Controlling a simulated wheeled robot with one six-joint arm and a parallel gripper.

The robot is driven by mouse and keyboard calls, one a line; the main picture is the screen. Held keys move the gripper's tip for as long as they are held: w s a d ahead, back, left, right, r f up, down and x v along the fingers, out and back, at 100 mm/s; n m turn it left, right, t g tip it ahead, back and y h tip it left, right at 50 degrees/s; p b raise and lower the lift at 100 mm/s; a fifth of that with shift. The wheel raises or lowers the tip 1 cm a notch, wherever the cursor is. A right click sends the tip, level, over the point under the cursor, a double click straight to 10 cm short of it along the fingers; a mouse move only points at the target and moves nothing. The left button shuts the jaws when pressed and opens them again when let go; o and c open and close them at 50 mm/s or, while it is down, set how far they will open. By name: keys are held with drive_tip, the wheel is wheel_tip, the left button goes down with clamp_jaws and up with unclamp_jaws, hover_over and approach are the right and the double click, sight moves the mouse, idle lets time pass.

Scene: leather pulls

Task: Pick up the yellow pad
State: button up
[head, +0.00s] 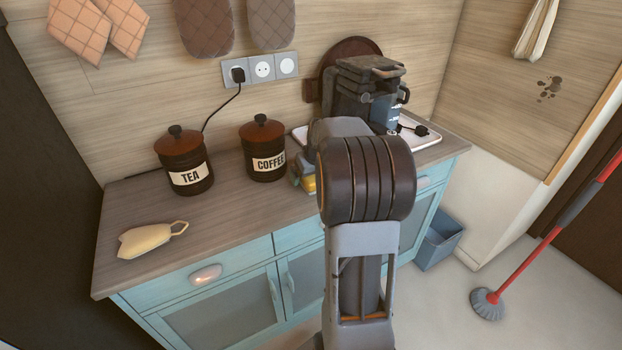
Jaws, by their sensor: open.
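A small yellow patch (309,184), which looks like the yellow pad, shows on the counter just right of the coffee canister. My own arm (366,180) stands in front of it and hides most of it. Greyish parts sit against its left and upper side; I cannot tell whether they belong to the pad or to my gripper. My gripper's jaws are hidden behind the arm, so I cannot see how close they are to the pad.
A tea canister (184,162) and a coffee canister (263,150) stand at the wall. A cream jug-like item (150,239) lies at the front left. A dark coffee machine (352,82) and a white tray (425,141) are at the right. The counter's (225,222) front middle is clear.

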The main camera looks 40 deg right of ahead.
drive_tip(key=shift+f, duration=0.15)
drive_tip(key=shift+c, duration=0.5)
drive_tip(key=c, duration=0.9)
drive_tip(key=shift+o, duration=0.2)
drive_tip(key=shift+r, duration=0.55)
wheel_tip(320, 180, up, 3)
drive_tip(key=shift+f+p, duration=0.1)
drive_tip(key=shift+p, duration=0.35)
drive_tip(key=s+r, duration=0.2)
drive_tip(key=s+d+r, duration=0.1)
drive_tip(key=s+r, duration=0.1)
drive_tip(key=r, duration=0.1)
drive_tip(key=shift+s+d, duration=0.1)
drive_tip(key=shift+s, duration=0.05)
drive_tip(key=s+d+r, duration=0.2)
drive_tip(key=s+r, duration=0.2)
drive_tip(key=s, duration=0.5)
drive_tip(key=shift+s+r, duration=0.15)
drive_tip(key=shift+r, duration=0.15)
